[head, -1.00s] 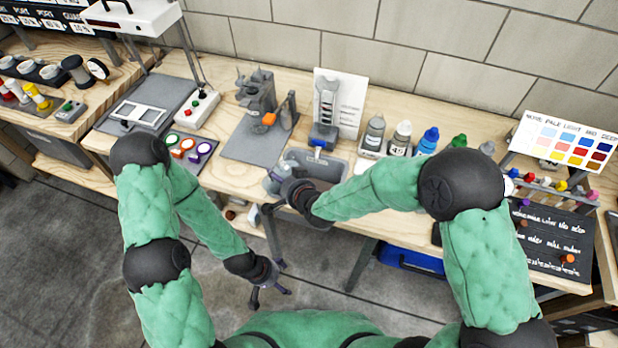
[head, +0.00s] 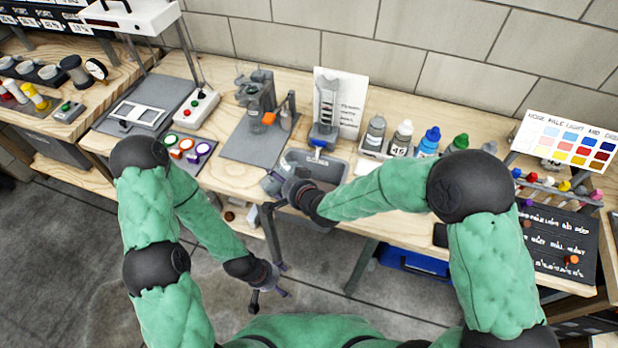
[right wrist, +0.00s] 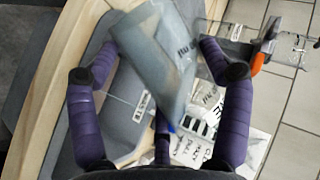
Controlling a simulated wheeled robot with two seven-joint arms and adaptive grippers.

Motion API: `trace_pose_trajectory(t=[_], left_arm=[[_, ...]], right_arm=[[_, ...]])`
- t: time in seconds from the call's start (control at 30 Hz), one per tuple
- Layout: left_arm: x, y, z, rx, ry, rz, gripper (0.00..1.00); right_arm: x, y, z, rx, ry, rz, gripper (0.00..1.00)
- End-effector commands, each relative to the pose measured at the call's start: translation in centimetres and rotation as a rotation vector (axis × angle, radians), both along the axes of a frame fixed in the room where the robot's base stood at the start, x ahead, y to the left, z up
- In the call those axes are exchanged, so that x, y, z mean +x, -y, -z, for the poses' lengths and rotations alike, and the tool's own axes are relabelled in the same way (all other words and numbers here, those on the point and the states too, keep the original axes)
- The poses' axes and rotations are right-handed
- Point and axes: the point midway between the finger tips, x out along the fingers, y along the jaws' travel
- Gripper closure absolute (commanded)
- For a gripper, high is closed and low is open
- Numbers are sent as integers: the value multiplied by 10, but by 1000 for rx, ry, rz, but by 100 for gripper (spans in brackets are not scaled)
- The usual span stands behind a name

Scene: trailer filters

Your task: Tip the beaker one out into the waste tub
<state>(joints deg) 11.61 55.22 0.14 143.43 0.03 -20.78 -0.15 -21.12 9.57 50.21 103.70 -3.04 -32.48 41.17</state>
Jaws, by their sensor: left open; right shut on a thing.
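My right gripper (right wrist: 158,50) is shut on a translucent grey beaker (right wrist: 155,65) with dark lettering, which shows tilted between the fingers in the right wrist view. In the head view, the beaker (head: 271,183) is small and partly hidden by my right gripper (head: 279,192), at the left side of the grey waste tub (head: 335,170). The tub also shows behind the beaker in the right wrist view (right wrist: 122,140), with a white label. I cannot tell what is in the beaker. My left gripper (head: 268,298) is open and empty, low in front of the bench.
A stand with an orange knob (head: 268,118) is behind and left of the tub. A grey upright device (head: 326,110) and a white sheet (head: 352,95) stand behind it. Several bottles (head: 430,140) line the right. Colored-lid pots (head: 188,148) are at left.

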Motion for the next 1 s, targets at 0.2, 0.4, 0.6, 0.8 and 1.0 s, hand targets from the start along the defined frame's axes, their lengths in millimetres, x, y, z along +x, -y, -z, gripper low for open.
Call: trace_pose_trajectory(t=[0.2,0.4,0.6,0.8,1.0], left_arm=[[0,0,2,0,0,0,16],[0,0,3,0,0,0,16],[0,0,4,0,0,0,16],[0,0,5,0,0,0,16],[0,0,5,0,0,0,16]], right_arm=[[1,0,0,22,-10,1,67],[1,0,1,42,-19,0,67],[1,0,1,61,-30,1,67],[0,-1,2,81,-43,1,67],[0,-1,3,99,-53,1,67]])
